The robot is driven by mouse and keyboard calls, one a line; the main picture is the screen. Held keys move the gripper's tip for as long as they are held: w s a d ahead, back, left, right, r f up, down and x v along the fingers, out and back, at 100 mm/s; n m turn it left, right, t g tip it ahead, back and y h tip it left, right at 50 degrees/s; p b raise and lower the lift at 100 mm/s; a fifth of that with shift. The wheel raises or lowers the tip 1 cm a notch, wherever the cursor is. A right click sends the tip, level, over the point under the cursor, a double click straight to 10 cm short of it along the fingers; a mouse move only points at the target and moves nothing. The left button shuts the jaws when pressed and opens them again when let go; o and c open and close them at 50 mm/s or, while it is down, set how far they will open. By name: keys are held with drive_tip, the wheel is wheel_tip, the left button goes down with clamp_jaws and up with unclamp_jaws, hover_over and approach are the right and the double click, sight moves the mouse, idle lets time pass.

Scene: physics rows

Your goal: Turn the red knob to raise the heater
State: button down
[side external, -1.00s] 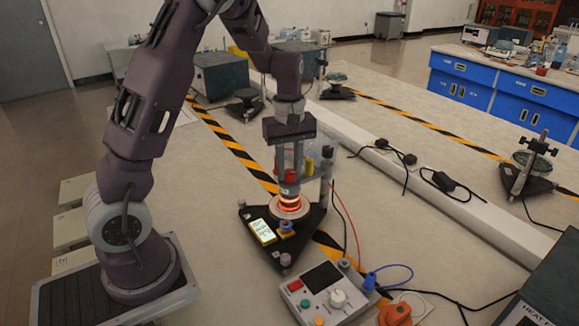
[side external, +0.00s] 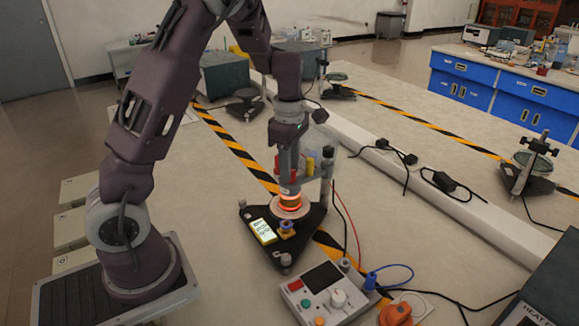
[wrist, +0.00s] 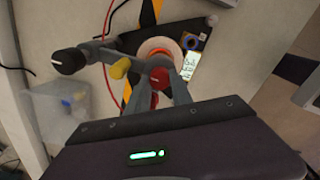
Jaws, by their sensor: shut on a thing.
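The red knob (wrist: 159,77) sits on a grey bracket at the top of the stand. My gripper (wrist: 161,84) is shut on it from above, with a finger on each side. In the side view my gripper (side external: 288,168) points straight down over the stand, and the fingers partly hide the knob. The heater (side external: 290,201) glows orange-red below the knob, above a pale round disc (side external: 288,212) on a black triangular base (side external: 275,252). A small lit display (side external: 263,231) is on the base.
A yellow knob (wrist: 120,68) and a black knob (wrist: 69,60) stand close beside my gripper. A control box (side external: 322,290) with red and blue wires stands in front of the stand. The bench to the right has free room around a few cables.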

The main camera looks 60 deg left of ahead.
drive_tip(key=shift+n, duration=0.4)
drive_tip(key=c, duration=1.1)
unclamp_jaws()
wheel_tip(320, 180, up, 7)
drive_tip(key=shift+r, duration=0.1)
